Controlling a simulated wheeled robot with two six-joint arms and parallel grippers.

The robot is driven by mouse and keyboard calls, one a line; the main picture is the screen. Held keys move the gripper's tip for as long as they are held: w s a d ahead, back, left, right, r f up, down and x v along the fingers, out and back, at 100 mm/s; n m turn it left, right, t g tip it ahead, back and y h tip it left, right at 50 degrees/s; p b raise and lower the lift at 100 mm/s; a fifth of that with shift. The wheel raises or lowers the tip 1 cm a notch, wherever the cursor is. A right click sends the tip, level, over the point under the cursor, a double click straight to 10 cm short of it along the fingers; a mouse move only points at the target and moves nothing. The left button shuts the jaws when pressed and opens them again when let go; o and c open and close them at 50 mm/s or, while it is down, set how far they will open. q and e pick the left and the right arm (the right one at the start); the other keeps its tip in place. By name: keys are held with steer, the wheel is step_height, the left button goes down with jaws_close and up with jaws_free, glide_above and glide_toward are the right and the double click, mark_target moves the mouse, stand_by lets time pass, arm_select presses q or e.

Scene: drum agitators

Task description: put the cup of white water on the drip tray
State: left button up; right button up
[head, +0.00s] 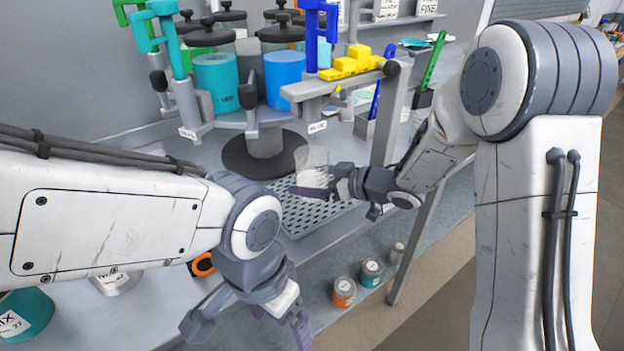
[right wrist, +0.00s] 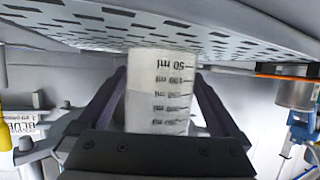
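The cup of white water (head: 312,166) is a clear, graduated beaker with whitish liquid. It is upright between the fingers of my right gripper (head: 316,188), which appears shut on its lower part. In the right wrist view the cup (right wrist: 160,90) stands between both finger pads, upside down in that picture. The drip tray (head: 309,218) is a grey perforated plate on the bench, under and around the cup; its holes also show in the right wrist view (right wrist: 245,33). I cannot tell whether the cup's base touches it. My left gripper (head: 248,322) is open and empty at the bottom.
A rack with teal and blue drums (head: 285,78) stands behind the tray on a dark round base. An orange jar (head: 344,292) and a teal jar (head: 371,273) stand low beyond the bench edge.

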mark_target(312, 169)
steer(key=shift+r, duration=0.1)
steer(key=shift+d+r, duration=0.1)
steer(key=shift+r, duration=0.05)
steer(key=p+v, duration=0.1)
steer(key=v, duration=1)
steer(key=shift+s+d, duration=0.3)
steer(key=b+x, duration=0.1)
steer(key=x, duration=1.1)
steer(key=shift+w+r+p, duration=0.1)
steer(key=shift+r+p, duration=0.3)
steer(key=shift+r, duration=1.15)
